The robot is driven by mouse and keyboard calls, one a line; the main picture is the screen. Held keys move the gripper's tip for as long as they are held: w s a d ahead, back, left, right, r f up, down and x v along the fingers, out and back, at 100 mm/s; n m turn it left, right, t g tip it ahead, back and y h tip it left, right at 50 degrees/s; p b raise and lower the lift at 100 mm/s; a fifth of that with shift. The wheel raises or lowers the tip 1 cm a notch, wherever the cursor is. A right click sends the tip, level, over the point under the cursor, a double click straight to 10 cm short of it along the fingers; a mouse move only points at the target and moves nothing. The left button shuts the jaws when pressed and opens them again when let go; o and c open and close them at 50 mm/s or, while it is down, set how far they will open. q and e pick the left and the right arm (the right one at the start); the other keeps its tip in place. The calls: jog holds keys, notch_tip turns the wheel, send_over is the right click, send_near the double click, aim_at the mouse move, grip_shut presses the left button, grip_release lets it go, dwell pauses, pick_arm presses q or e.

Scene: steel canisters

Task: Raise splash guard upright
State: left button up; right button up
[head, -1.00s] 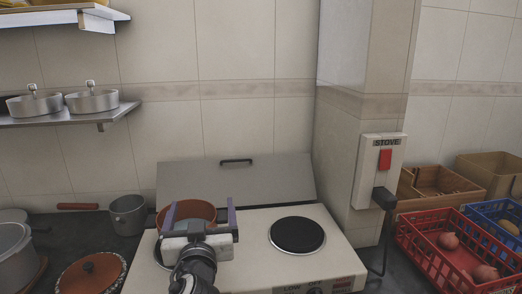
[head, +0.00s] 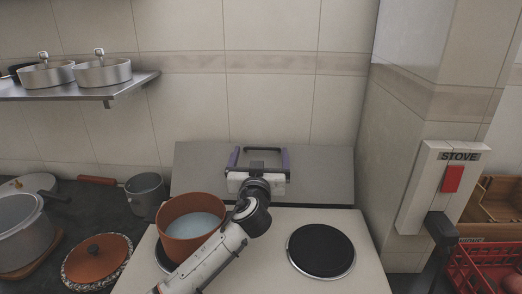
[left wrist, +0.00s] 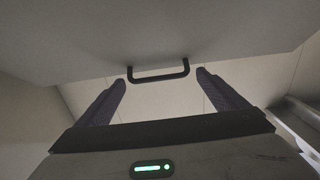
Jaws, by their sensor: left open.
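The splash guard (head: 325,175) is a flat grey metal panel along the back of the stove, in front of the tiled wall. I cannot tell its exact tilt. A black bar handle (head: 258,150) is fixed near its upper edge. My left gripper (head: 259,158) is open at the handle, with one purple finger on each side of it. In the left wrist view the handle (left wrist: 158,79) lies between and just past the fingertips, by the edge of the guard (left wrist: 90,35). I see no grip on it.
An orange pot (head: 178,240) sits on the left burner, close beside my left forearm. The right burner (head: 320,250) is bare. A stove switch box (head: 430,200) is on the pillar at right. Pots and a lid (head: 96,262) stand on the left counter.

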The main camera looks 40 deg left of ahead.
pick_arm(q)
jog(key=shift+w+a, duration=0.4)
jog(key=shift+w, duration=0.3)
pick_arm(e)
jog(key=shift+w+r, duration=0.25)
